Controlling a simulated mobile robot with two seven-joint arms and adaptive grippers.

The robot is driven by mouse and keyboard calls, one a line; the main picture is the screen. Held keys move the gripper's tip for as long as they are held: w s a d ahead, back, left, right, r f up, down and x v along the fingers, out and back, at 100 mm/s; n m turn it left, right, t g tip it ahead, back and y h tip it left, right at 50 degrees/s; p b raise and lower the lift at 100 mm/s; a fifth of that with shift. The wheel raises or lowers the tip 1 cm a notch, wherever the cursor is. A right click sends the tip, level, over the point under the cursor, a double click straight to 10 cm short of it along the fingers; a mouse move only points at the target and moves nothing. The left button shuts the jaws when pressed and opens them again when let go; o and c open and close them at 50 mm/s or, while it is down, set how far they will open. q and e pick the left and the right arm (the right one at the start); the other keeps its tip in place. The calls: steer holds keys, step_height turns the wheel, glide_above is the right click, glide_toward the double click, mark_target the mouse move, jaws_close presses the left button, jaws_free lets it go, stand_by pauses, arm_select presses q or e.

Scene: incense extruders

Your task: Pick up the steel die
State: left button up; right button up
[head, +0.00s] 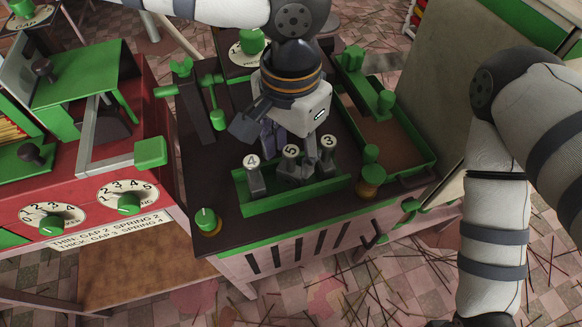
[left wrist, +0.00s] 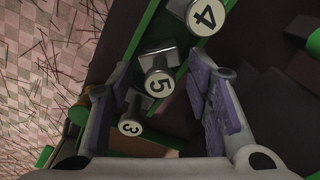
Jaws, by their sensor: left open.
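Three grey metal dies with round numbered tops stand in a green-edged tray (head: 256,207) on the dark bench top. Die 4 (head: 254,180) is at left, die 5 (head: 291,167) in the middle, die 3 (head: 328,155) at right. No label tells which is the steel one. My left gripper (head: 266,138) is open, just behind the dies in the head view. In the left wrist view, die 5 (left wrist: 160,72) shows between the spread fingers, with no clear contact. Die 3 (left wrist: 132,122) is lower left and die 4 (left wrist: 203,14) at the top. My right gripper is outside the frame.
A green-rimmed tray (head: 430,162) with a brown floor lies to the right. A green knob (head: 206,219) is at the front left corner. Green-handled levers (head: 215,105) stand behind left. A red machine (head: 80,190) with dials is at left. Sticks litter the floor.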

arm_select(q)
steer(key=shift+r, duration=0.1)
jaws_close()
